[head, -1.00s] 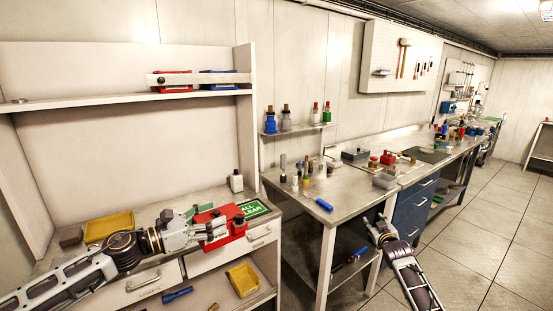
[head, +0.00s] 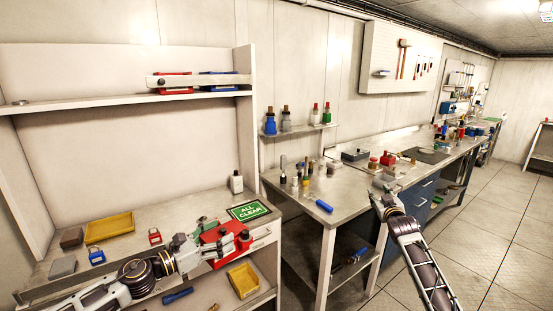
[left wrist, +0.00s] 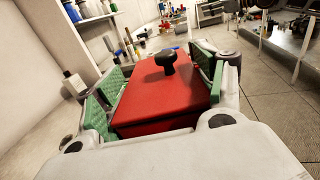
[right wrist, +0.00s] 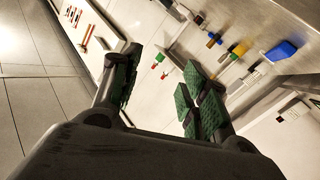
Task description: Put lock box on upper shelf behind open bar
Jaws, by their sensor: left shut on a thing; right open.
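The red lock box (head: 225,234) has a dark knob on top. It also shows in the left wrist view (left wrist: 165,95), between the green finger pads. My left gripper (head: 212,246) is shut on it and holds it at the front edge of the left bench. The upper shelf (head: 90,104) is above that bench. A pale bar (head: 205,80) runs across the shelf's right part, in front of a red box (head: 175,88) and a blue box (head: 215,88). My right gripper (head: 384,202) is open and empty near the right workbench; its green pads show apart in its wrist view (right wrist: 160,95).
The upper shelf's left part is mostly bare, with a small grey round item (head: 20,102). A tall side panel (head: 246,130) closes the shelf's right end. A yellow tray (head: 110,227), padlocks (head: 155,236), an all-clear sign (head: 249,210) and a bottle (head: 236,183) are on the bench.

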